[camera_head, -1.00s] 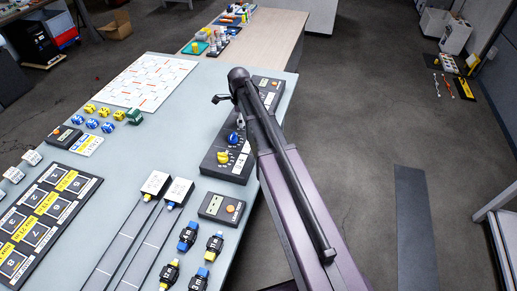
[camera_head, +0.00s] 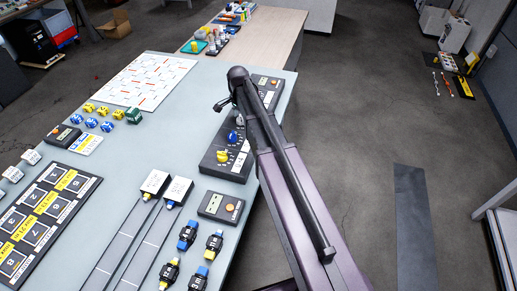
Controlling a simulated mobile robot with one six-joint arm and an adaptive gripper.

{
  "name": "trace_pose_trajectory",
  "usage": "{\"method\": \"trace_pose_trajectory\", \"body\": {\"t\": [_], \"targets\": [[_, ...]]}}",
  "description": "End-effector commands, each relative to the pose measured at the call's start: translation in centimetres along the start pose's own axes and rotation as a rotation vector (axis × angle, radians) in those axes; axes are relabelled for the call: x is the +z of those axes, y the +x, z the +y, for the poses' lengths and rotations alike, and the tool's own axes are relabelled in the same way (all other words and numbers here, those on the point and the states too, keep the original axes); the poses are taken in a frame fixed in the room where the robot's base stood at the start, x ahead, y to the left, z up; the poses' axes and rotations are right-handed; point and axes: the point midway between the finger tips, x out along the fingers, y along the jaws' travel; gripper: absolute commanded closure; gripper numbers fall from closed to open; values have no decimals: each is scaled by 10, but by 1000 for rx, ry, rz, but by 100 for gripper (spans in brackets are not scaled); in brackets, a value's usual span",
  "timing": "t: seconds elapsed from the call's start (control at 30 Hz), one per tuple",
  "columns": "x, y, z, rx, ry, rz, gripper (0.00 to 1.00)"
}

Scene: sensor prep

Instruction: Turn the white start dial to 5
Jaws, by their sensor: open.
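A long dark control panel (camera_head: 209,165) lies along the right edge of the grey table. It carries a yellow dial (camera_head: 222,156), a blue dial (camera_head: 233,136) and, farther along, a white dial (camera_head: 239,119) that is small and partly hidden by my arm. My gripper (camera_head: 220,106) is open, with its dark fingers pointing left and slightly down. It appears just to the left of the white dial in the picture. I see no contact, and its height above the table is hard to judge. The white dial's setting is too small to read.
A small box with an orange button (camera_head: 230,207) sits near the panel's front end. Several watch-like devices (camera_head: 188,236) lie at the front. Two white-topped blocks (camera_head: 154,182) stand on dark strips. Yellow and blue cubes (camera_head: 91,122) and a white sheet (camera_head: 145,78) are farther left.

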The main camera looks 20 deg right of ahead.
Motion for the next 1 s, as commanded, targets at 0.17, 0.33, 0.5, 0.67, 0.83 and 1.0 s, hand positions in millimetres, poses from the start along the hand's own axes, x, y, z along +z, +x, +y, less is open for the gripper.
{"method": "trace_pose_trajectory", "body": {"t": [0.17,0.33,0.5,0.67,0.83,1.0], "targets": [[0,0,0,0,-114,0,16],[0,0,0,0,-226,0,16],[0,0,0,0,-335,0,16],[0,0,0,0,-440,0,16],[0,0,0,0,-550,0,16],[0,0,0,0,-661,0,16]]}}
